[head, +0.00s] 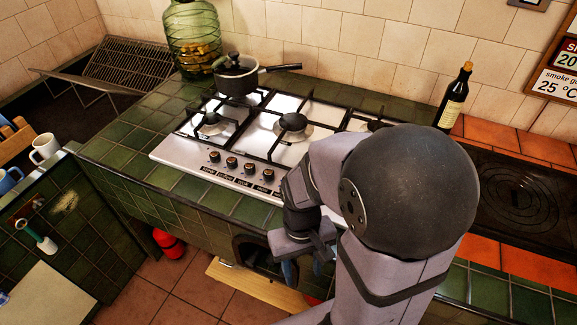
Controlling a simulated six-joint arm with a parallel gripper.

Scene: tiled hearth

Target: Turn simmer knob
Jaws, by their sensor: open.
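The gas hob (172,148) is a steel plate with black grates, set in green tiles. A row of several dark knobs lines its front edge, from the leftmost knob (214,156) to the rightmost visible knob (268,175). Each visible knob has a small dark label below it. The lettering is too small to read, so I cannot tell which is the simmer knob. My gripper (304,262) is open, in front of the counter, to the right of and lower in the picture than the visible knobs. It appears apart from them. My arm hides the hob's right front part.
A black lidded pot (237,80) stands on the back left burner, its handle pointing right. A dark bottle (453,100) stands right of the hob, near a black hotplate (515,195). White mug (45,148) at left.

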